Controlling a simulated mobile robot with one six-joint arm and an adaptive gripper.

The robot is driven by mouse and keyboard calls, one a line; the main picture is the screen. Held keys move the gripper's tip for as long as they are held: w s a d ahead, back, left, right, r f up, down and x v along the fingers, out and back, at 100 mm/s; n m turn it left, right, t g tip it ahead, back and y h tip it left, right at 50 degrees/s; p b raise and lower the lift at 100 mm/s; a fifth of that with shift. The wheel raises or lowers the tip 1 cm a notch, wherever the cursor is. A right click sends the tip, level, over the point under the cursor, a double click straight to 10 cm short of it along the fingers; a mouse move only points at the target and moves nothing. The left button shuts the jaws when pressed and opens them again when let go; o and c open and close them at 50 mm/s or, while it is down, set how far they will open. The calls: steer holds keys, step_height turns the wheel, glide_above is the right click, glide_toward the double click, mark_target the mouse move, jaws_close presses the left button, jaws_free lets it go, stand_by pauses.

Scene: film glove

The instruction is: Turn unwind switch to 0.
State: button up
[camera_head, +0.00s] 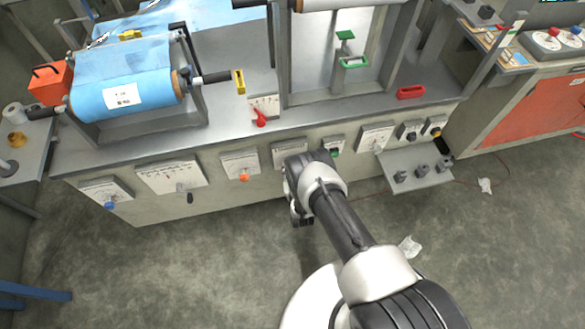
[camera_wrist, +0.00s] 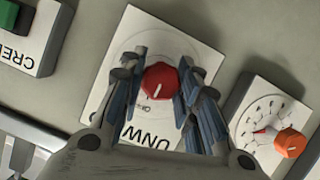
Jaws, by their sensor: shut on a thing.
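The unwind switch is a red knob (camera_wrist: 160,80) with a white pointer line, on a white plate (camera_wrist: 122,42) marked "UNW" in the wrist view. The pointer line slants toward the bottom of the picture, slightly left. My gripper (camera_wrist: 162,88) has its blue-grey fingers on both sides of the knob and is shut on it. The fingers cover parts of the dial, and I cannot read a 0. In the head view the plate (camera_head: 288,152) shows on the cabinet front, but my wrist hides the knob.
An orange knob (camera_wrist: 289,141) on its own dial plate is close by at the right in the wrist view. A green button (camera_wrist: 12,18) is at the upper left. In the head view a low shelf (camera_head: 420,177) juts out right of my arm. The floor in front is mostly clear.

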steer(key=o, duration=1.1)
steer(key=v, duration=1.2)
